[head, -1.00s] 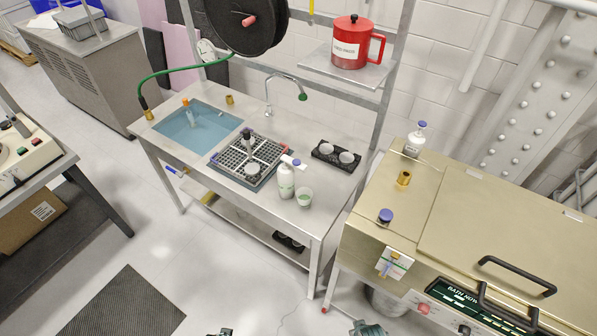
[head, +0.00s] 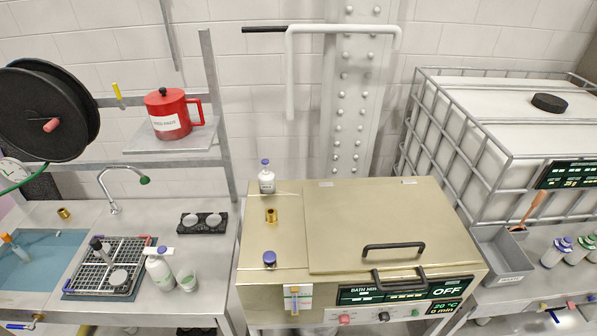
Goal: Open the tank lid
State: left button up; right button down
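A gold metal tank (head: 262,240) stands in the middle of the head view. Its broad flat lid (head: 350,215) lies shut, flush with the top. A black bar handle (head: 393,247) is on the lid near its front edge. A second black handle (head: 405,282) is at the front, above the control panel. The panel display (head: 446,290) reads OFF, with 20 °C and 0 min below. Neither of my grippers shows in the head view now.
A white bottle (head: 266,180), brass fitting (head: 271,215) and blue-capped piece (head: 269,259) are on the tank's left top, beside the lid. A sink bench (head: 205,262) stands left. At right are a caged white container (head: 500,105) with a black cap (head: 549,102) and a grey bin (head: 500,252).

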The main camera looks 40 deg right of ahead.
aim_at(374, 229)
jog(key=z, duration=2.05)
